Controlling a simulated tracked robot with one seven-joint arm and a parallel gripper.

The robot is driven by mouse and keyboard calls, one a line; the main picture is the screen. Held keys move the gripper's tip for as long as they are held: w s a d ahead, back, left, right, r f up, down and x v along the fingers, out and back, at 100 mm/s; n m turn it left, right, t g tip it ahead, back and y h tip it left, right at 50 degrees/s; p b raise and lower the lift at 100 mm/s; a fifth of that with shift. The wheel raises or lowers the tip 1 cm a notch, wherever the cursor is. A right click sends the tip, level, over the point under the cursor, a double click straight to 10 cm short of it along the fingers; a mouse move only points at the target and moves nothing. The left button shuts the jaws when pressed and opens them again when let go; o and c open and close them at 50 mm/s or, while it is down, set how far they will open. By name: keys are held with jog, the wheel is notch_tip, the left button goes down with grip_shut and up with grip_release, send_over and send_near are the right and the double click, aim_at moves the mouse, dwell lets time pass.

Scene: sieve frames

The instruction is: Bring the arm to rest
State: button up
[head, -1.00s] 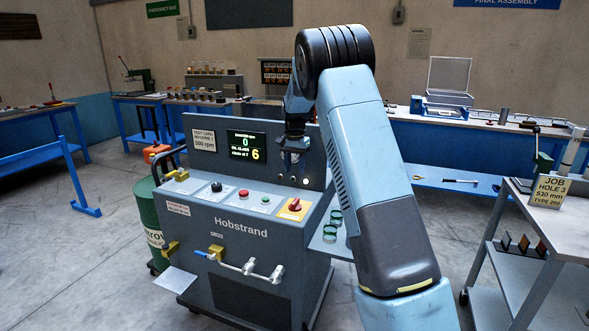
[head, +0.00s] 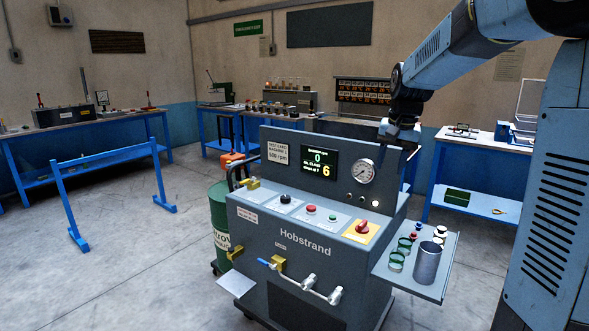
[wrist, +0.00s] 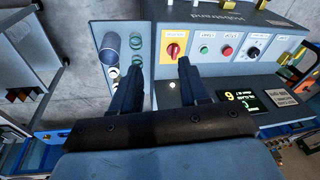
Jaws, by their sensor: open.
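My gripper (head: 399,137) hangs at the end of my arm, above the right end of the grey Hobstrand test machine (head: 296,235) in the head view. In the wrist view, my gripper (wrist: 158,68) shows two dark fingers apart, with nothing between them. The machine's panel lies beyond the fingers, with its red knob (wrist: 174,49) just past the right fingertip. My arm reaches in from the upper right of the head view, bent and raised. I see no contact between the gripper and the machine.
A side shelf (head: 432,291) on the machine's right holds a grey cylinder (head: 427,264) and several green rings. A green drum (head: 221,228) stands at its left. A blue stand (head: 112,190) and benches (head: 60,134) lie further left. Open floor (head: 130,270) lies front left.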

jog(key=s+n+t, duration=0.1)
jog(key=s+n, duration=0.1)
jog(key=s, duration=1.2)
jog(key=s+a+f+n+t, duration=0.1)
jog(key=s+n+t, duration=0.1)
jog(key=s, duration=1.3)
jog(key=shift+a+h, duration=0.25)
jog(key=shift+h, duration=0.05)
jog(key=shift+s, duration=0.1)
